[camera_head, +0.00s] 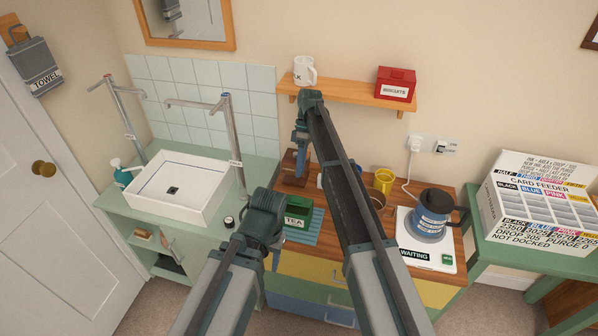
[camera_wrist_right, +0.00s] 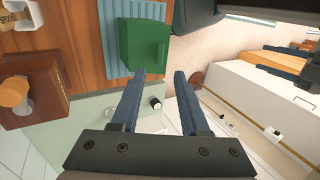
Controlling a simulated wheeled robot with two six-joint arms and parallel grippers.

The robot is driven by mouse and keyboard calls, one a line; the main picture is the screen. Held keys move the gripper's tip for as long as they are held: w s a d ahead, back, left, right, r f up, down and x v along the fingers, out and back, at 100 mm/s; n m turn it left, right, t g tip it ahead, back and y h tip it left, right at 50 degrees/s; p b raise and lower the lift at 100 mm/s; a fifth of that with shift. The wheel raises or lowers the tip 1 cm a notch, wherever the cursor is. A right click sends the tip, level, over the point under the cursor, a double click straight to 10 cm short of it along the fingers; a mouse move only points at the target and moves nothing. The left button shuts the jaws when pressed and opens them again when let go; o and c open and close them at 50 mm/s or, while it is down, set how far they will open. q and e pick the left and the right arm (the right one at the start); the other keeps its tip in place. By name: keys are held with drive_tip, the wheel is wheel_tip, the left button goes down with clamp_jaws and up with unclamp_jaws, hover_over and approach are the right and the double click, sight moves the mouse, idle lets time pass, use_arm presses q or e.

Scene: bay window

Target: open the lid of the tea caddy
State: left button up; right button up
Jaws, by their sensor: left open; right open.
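The tea caddy (camera_head: 298,211) is a green box with a white TEA label, standing on a blue ribbed mat (camera_head: 312,232) at the left of the wooden counter. Its lid looks closed; my left arm partly covers its left side. In the right wrist view the caddy (camera_wrist_right: 146,42) lies just beyond the fingertips. My right gripper (camera_head: 302,150) hangs above the counter behind the caddy in the head view; its jaws (camera_wrist_right: 160,72) are apart and empty. My left gripper (camera_head: 274,262) points down in front of the caddy, mostly hidden by its own arm, apart from the caddy.
A yellow mug (camera_head: 384,180) and a blue kettle (camera_head: 432,216) are to the right. A white sink (camera_head: 180,187) is left. A shelf (camera_head: 350,92) runs above.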

drive_tip(key=p+v, duration=0.2)
drive_tip(key=v, duration=0.2)
drive_tip(key=shift+w+r+p, duration=0.15)
drive_tip(key=shift+r+p, duration=0.05)
drive_tip(key=shift+p, duration=0.2)
